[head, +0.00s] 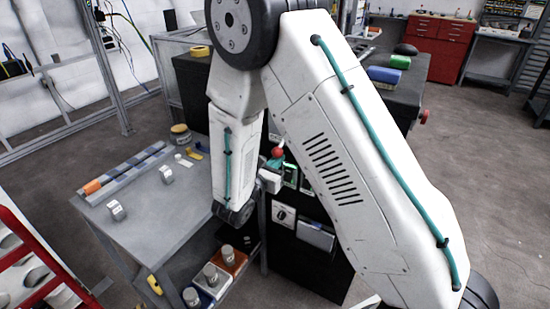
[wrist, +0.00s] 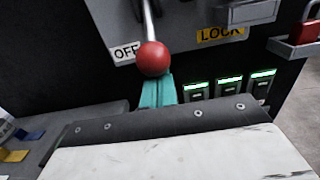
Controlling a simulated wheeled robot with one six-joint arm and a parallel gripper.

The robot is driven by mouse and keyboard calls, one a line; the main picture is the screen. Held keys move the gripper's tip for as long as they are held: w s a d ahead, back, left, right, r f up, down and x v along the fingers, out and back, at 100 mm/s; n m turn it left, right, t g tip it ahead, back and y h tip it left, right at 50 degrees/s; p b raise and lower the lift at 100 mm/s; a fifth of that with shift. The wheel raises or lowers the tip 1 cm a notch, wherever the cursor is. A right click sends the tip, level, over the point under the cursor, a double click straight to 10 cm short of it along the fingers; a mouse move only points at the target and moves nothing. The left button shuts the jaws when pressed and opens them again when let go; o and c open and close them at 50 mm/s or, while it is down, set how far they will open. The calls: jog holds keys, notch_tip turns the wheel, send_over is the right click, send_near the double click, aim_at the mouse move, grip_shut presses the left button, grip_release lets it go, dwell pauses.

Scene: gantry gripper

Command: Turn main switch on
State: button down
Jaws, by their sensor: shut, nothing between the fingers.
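The main switch shows in the wrist view as a metal lever with a red ball knob (wrist: 154,58). Its knob also shows in the head view (head: 277,152). The lever rises from the knob past a grey plate, with an OFF label (wrist: 125,52) on the left and a LOCK label (wrist: 220,35) on the right. My gripper (wrist: 156,85) has teal fingers, closed together with nothing between them. The fingertips are just below the knob in the wrist view, and the knob overlaps them. I cannot tell whether they touch. The lever's upper end is out of the wrist view.
Several green-lit modules (wrist: 230,84) sit right of my fingers. A red padlock (wrist: 308,30) hangs on a bracket at the far right. A grey workbench (head: 150,215) with small parts stands left, with bins (head: 228,262) below. My arm hides much of the dark cabinet.

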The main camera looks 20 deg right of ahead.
jog(key=shift+r, duration=3.3)
jog(key=shift+s+a+f, duration=0.65)
jog(key=shift+a+f, duration=0.05)
jog(key=shift+a, duration=0.2)
send_near(277, 148)
jog(key=shift+w+d+r, duration=0.15)
jog(key=shift+d+r, duration=0.2)
jog(key=shift+r, duration=0.05)
